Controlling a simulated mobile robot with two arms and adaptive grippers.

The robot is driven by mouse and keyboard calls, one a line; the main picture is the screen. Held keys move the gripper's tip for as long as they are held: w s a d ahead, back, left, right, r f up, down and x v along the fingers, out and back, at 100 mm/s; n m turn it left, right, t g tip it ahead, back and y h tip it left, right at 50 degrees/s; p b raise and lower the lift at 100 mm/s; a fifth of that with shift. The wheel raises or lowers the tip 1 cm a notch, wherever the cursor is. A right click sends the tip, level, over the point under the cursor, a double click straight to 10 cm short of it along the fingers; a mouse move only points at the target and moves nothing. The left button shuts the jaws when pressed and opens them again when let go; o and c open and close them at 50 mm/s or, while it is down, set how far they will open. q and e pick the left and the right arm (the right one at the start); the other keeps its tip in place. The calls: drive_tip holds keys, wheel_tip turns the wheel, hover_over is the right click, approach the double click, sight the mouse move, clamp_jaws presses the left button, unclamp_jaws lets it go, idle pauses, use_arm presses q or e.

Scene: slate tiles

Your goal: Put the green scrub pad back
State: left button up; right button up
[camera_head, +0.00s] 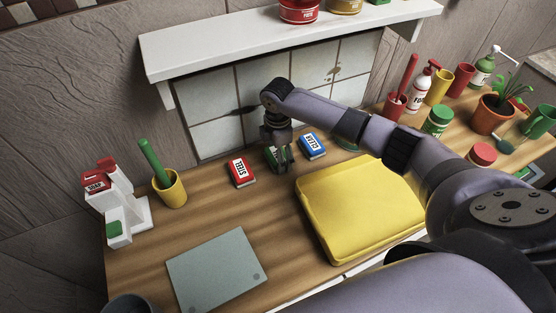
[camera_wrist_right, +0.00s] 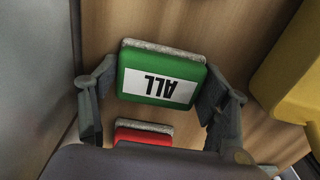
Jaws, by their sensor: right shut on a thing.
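I cannot tell whether the green pad touches the counter. My left gripper is not in view.
A white rack (camera_head: 142,213) with a soap box and a yellow cup (camera_head: 170,190) stand at left. A grey board (camera_head: 216,268) lies in front, and a yellow tray (camera_head: 320,225) is under my forearm. A white shelf (camera_head: 230,45) overhangs the back. Bottles and pots crowd the right.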

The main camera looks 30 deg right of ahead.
idle(0.3)
drive_tip(key=o, duration=1)
drive_tip(key=shift+f, duration=0.1)
wheel_tip(320, 180, up, 8)
drive_tip(key=shift+f+b, duration=0.1)
drive_tip(key=shift+b, duration=0.2)
